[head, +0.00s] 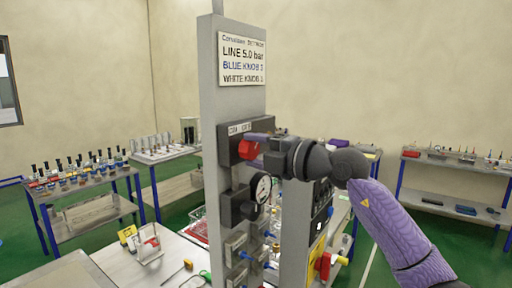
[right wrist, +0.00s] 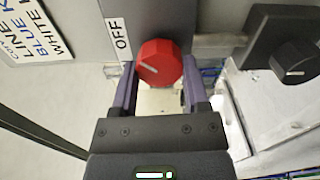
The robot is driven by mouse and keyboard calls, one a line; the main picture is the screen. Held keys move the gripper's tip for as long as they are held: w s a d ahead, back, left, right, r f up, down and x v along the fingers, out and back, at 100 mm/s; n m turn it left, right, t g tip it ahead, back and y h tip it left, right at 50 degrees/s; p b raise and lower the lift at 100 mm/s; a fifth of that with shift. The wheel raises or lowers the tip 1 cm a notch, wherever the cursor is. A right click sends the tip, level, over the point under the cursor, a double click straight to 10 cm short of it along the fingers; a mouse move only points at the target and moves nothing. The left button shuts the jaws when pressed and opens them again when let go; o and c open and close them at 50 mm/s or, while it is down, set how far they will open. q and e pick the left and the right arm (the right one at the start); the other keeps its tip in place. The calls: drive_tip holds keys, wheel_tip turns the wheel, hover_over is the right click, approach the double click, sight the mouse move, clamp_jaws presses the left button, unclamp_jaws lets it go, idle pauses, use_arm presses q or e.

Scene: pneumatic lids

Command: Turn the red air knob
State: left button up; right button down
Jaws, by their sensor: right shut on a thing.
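The red air knob (head: 248,149) sits on a dark block on the grey upright panel in the head view. In the right wrist view the red knob (right wrist: 158,62) shows a pale pointer line, with a white OFF label (right wrist: 118,39) to its upper left. My right gripper (head: 259,140) reaches the knob from the right. In the right wrist view the two purple fingers of the gripper (right wrist: 158,72) are on either side of the knob, shut on it. The head view partly hides the knob's far side. My left gripper is not in view.
A sign (head: 242,60) tops the panel. A pressure gauge (head: 262,189) and a black knob (right wrist: 295,62) are close below the red knob. A white worktop (head: 150,268) with small items lies in front. Shelves with bottles (head: 80,178) stand behind at left.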

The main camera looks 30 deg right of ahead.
drive_tip(key=shift+m, duration=0.5)
drive_tip(key=shift+c, duration=0.4)
unclamp_jaws()
drive_tip(key=shift+s, duration=0.1)
drive_tip(key=b+v, duration=0.7)
drive_tip(key=v, duration=0.2)
drive_tip(key=shift+s+d, duration=0.25)
drive_tip(key=shift+s, duration=0.1)
